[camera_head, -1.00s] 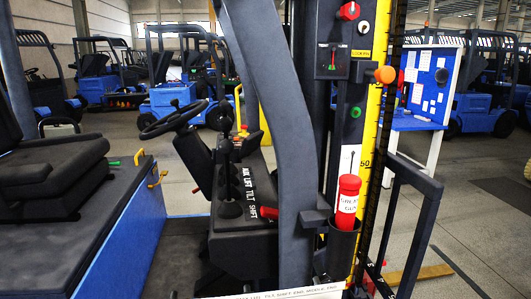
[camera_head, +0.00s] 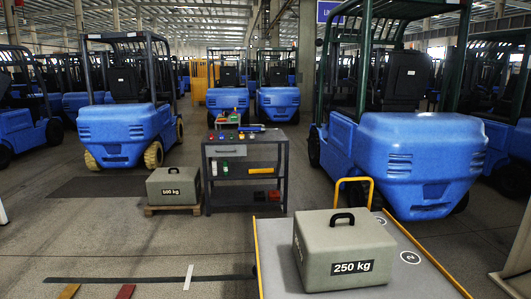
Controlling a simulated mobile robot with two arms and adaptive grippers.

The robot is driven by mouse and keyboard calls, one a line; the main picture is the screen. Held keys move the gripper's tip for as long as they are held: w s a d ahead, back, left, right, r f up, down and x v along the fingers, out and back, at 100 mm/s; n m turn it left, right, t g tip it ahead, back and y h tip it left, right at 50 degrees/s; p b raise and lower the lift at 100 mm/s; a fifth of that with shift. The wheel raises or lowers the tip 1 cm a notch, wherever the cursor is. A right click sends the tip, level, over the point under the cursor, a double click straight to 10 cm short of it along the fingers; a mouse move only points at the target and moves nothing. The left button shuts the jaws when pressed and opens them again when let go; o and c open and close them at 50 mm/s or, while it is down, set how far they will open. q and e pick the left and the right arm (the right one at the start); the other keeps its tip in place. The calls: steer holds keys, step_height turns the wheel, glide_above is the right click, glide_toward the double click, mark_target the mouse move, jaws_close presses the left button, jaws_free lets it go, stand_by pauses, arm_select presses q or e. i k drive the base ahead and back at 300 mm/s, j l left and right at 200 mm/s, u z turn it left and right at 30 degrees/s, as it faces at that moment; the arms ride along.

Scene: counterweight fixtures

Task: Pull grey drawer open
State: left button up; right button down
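A dark grey tool cart (camera_head: 281,168) stands in the middle of the head view, a few steps away. A light grey drawer front (camera_head: 226,151) sits at its upper left, below the top. It looks shut, flush with the cart, though it is small at this distance. Any handle on it is too small to make out. Neither of my grippers is in view.
A 500 kg weight (camera_head: 172,186) on a wooden pallet stands left of the cart. A 250 kg weight (camera_head: 343,247) rests on a grey platform (camera_head: 408,243) with yellow edges at front right. Blue forklifts (camera_head: 413,160) stand around. Floor before the cart is mostly clear.

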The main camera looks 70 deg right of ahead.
mark_target(227, 145)
steer(key=z, duration=2.05)
steer(key=i+u, duration=0.1)
steer(key=u, duration=0.8)
steer(key=i+l+u, duration=0.1)
steer(key=u, duration=0.35)
steer(key=i+l+u, duration=0.1)
steer(key=u, duration=0.35)
steer(key=l+u, duration=0.15)
steer(key=u, duration=0.3)
steer(key=l+u, duration=0.1)
steer(key=u, duration=0.35)
steer(key=i+l+u, duration=0.1)
steer(key=u, duration=0.35)
steer(key=l+u, duration=0.5)
steer(key=l, duration=1.9)
steer(key=l+z, duration=0.15)
steer(key=l, duration=0.5)
steer(key=l+z, duration=0.15)
steer(key=l, duration=0.55)
steer(key=l+z, duration=0.15)
steer(key=l, duration=0.5)
steer(key=i+l+z, duration=0.15)
steer(key=l, duration=0.5)
steer(key=l+z, duration=0.25)
steer(key=l, duration=2.3)
steer(key=l+z, duration=0.25)
steer(key=l, duration=0.9)
